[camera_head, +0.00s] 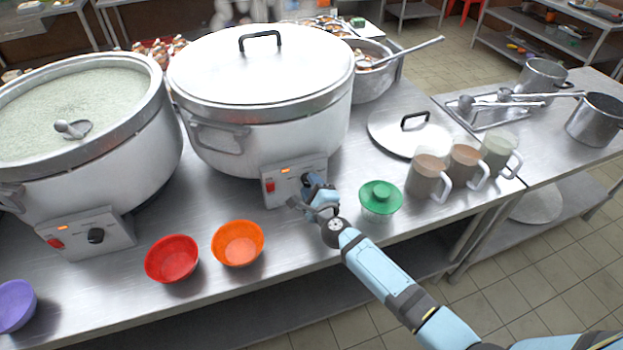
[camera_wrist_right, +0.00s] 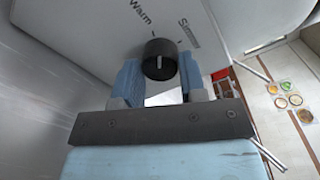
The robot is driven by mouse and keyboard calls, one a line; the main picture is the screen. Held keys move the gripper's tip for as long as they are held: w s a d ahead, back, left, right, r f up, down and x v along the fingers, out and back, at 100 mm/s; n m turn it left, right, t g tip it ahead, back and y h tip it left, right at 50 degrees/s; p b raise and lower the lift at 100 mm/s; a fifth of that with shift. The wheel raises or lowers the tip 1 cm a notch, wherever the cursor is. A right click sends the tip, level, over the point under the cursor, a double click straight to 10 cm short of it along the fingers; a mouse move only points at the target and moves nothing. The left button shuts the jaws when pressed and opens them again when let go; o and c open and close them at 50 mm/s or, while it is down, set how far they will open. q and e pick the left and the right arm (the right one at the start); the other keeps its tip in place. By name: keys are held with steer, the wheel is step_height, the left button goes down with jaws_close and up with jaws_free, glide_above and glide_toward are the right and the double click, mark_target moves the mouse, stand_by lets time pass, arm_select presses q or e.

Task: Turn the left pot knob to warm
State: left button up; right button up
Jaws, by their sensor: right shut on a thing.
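The left pot (camera_head: 140,150) is open and full of pale congee. Its control box (camera_head: 110,241) has a red switch, a lit orange lamp and a black knob (camera_head: 95,236). The second pot (camera_head: 270,130) is lidded; its control box (camera_head: 271,199) also has a red switch and lit lamp. My right gripper (camera_head: 309,190) is at the second pot's box, hiding much of its knob. In the wrist view, my right gripper (camera_wrist_right: 158,78) is shut on a black knob (camera_wrist_right: 160,57), one blue finger each side. "Warm" and "Simmer" labels show above it. My left gripper is not in view.
A red bowl (camera_head: 172,259) and an orange bowl (camera_head: 238,244) stand in front of the pots. Mugs (camera_head: 426,177) and a loose lid (camera_head: 410,134) stand farther right.

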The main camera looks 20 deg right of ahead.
arm_select(q)
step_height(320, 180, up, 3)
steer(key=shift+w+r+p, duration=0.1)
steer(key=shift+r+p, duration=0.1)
steer(key=shift+p, duration=0.9)
arm_select(e)
steer(key=n, duration=0.3)
steer(key=shift+n, duration=0.3)
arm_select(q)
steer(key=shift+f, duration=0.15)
arm_select(e)
steer(key=shift+f, duration=0.1)
steer(key=o, duration=0.9)
steer(key=shift+o, duration=0.2)
